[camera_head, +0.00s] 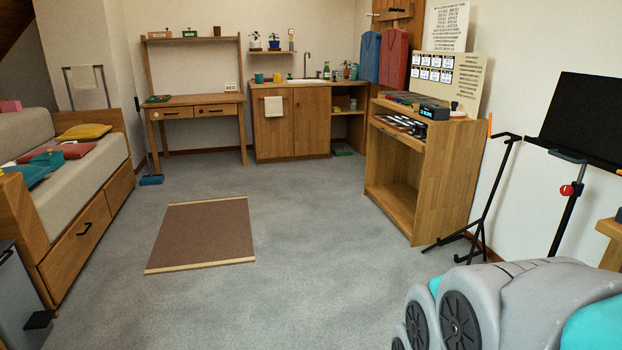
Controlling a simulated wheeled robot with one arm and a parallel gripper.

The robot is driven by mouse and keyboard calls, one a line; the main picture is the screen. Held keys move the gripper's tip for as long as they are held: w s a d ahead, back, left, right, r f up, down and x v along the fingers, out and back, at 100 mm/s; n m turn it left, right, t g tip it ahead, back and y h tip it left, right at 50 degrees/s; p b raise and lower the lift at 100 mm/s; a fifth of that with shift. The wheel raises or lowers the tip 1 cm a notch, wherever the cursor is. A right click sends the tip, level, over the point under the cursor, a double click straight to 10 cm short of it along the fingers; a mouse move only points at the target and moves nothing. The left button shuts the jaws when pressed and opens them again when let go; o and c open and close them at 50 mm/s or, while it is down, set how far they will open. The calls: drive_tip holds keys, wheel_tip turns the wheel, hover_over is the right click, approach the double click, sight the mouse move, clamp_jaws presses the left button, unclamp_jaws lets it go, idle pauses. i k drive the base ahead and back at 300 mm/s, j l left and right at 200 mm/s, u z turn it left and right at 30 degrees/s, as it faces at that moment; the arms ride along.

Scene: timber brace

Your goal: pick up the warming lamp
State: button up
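I cannot make out a warming lamp for certain in the head view. Small objects stand on the far sink counter, the wall shelves and the right-hand wooden cabinet (440,165), but most are too small to identify. On that cabinet's top is a dark box with a lit blue display (434,112). My gripper is not in view.
Grey carpet is open around a brown mat (203,234). A bed with drawers (85,232) lines the left. A desk (190,100) and sink cabinet (291,122) stand at the back. Black stands (489,200) are at the right. A blue-based broom (151,180) stands near the desk.

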sight(455, 114)
drive_tip(key=i, duration=2.05)
